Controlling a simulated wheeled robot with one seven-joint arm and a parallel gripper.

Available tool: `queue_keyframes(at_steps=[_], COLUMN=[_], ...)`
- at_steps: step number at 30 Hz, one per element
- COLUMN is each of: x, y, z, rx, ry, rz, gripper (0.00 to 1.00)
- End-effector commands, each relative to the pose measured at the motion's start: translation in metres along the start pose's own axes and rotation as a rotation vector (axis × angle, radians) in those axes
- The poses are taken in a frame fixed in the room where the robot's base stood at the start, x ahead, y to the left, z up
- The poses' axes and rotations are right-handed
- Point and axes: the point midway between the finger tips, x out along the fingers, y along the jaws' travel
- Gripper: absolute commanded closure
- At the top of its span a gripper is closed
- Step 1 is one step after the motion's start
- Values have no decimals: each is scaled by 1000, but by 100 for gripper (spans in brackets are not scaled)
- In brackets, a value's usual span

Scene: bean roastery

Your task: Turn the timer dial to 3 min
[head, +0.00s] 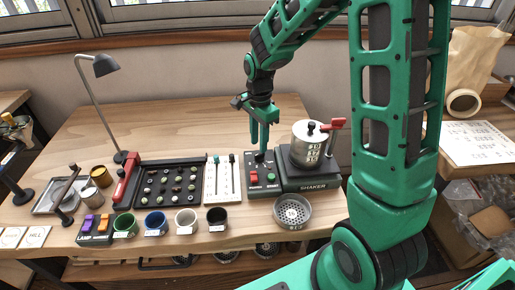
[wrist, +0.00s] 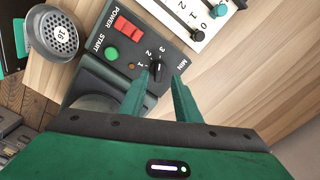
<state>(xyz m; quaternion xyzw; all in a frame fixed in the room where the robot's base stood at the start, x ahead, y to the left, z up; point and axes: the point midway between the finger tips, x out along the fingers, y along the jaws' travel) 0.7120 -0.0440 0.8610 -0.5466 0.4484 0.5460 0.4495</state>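The timer dial (wrist: 156,69) is a small black knob on the dark shaker control panel (head: 257,192). Numbers 1, 2, 3 and the word MIN are printed around it. I cannot tell surely which number its pointer meets. My gripper (wrist: 160,76) is open, with one green fingertip on each side of the dial; I cannot tell whether they touch it. In the head view my gripper (head: 263,148) points straight down over the back of the panel, partly covering the dial.
The panel carries a red power switch (wrist: 131,30) and a green start button (wrist: 111,54). The shaker (head: 306,178) with a metal pot (head: 309,145) stands right of it. A white slider board (head: 222,180) lies close on the left. A sieve (head: 292,211) sits in front.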

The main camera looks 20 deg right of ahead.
Motion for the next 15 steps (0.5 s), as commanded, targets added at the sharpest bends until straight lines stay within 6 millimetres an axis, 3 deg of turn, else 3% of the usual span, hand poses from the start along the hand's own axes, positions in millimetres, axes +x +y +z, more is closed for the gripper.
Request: queue_keyframes(at_steps=[6,15], x=[-41,-64], y=[-1,-1], z=[0,0], rx=[0,0], ry=[1,0], rz=[-4,-1], gripper=[70,70])
